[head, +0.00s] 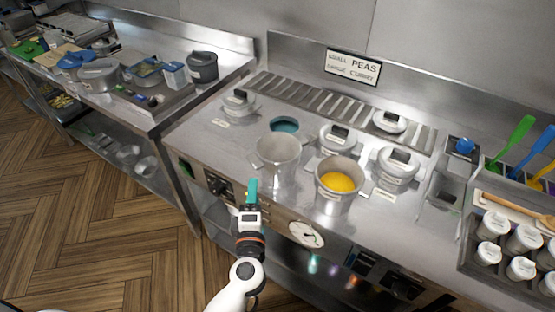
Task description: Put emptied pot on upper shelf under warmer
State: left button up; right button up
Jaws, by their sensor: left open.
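A tall bare metal pot (278,160) stands upright near the front edge of the warmer counter (225,140); its visible inside looks empty. A second metal pot (334,202) to its right holds yellow food (338,182). My left gripper (251,190) has teal fingers and is open. It is in front of the counter's front edge, just below and left of the bare pot in the picture, and holds nothing visible. The space under the warmer (282,262) is dark and partly hidden by the counter front and my arm. My right gripper is not in view.
Several lidded wells (397,160) and an open teal well (285,125) surround the pots. A dial gauge (306,234) sits on the front panel. White-lidded jars (526,238) crowd the right end. A steel side table (165,112) holds cookware at left; wooden floor is clear.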

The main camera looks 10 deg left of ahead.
aim_at(257, 161)
pick_arm(q)
jog(key=p+x, duration=0.2)
jog(key=x, duration=0.9)
jog(key=shift+w+r, duration=0.15)
jog(key=shift+w+a, duration=0.1)
jog(key=shift+w, duration=0.3)
jog(key=shift+s, duration=0.15)
jog(key=c, duration=0.3)
grip_shut()
